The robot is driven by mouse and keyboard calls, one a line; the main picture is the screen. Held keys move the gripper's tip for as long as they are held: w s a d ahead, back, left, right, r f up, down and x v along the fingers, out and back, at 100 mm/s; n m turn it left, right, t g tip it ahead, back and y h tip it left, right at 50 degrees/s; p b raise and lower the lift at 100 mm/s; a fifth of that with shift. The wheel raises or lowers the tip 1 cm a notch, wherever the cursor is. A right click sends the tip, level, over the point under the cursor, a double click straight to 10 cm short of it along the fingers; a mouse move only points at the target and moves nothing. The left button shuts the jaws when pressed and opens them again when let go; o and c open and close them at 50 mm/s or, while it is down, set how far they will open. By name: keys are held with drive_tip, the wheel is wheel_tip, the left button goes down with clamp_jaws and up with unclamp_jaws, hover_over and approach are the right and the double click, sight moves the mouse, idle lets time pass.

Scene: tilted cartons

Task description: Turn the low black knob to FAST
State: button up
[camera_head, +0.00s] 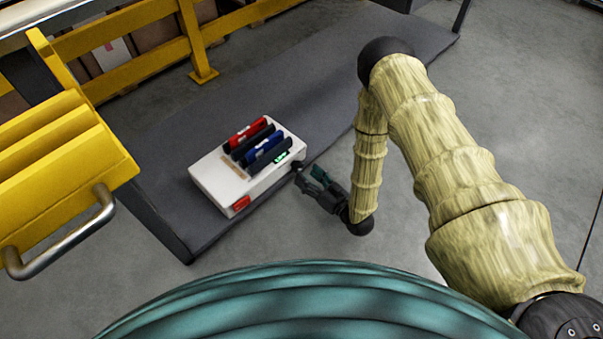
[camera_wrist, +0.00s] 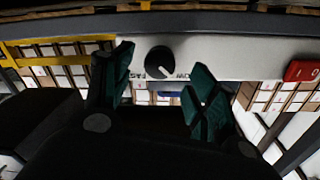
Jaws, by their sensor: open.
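The low black knob (camera_wrist: 160,62) sits on the white face of a machine (camera_wrist: 235,58) in the wrist view. It is round with a pale pointer mark; I cannot tell exactly where the mark points. The lettering beside it appears inverted, with FAST at its left and SLOW at its right. In the head view the white machine (camera_head: 215,180) stands on a grey table. My gripper (camera_wrist: 160,78) is open and empty, its teal fingers on either side of the knob in the picture. Contact cannot be seen. My gripper also shows in the head view (camera_head: 309,181) beside the machine's right end.
A red part (camera_wrist: 302,70) is on the same machine face. Red, black and blue pieces (camera_head: 262,145) stand on top of the machine. The grey table (camera_head: 330,85) is clear behind it. Yellow rails (camera_head: 120,68) and a yellow unit with a metal handle (camera_head: 95,225) stand at the left.

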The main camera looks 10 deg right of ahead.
sight(301, 169)
drive_tip(key=shift+b+x, duration=0.7)
drive_tip(key=shift+x, duration=1.3)
drive_tip(key=c, duration=1)
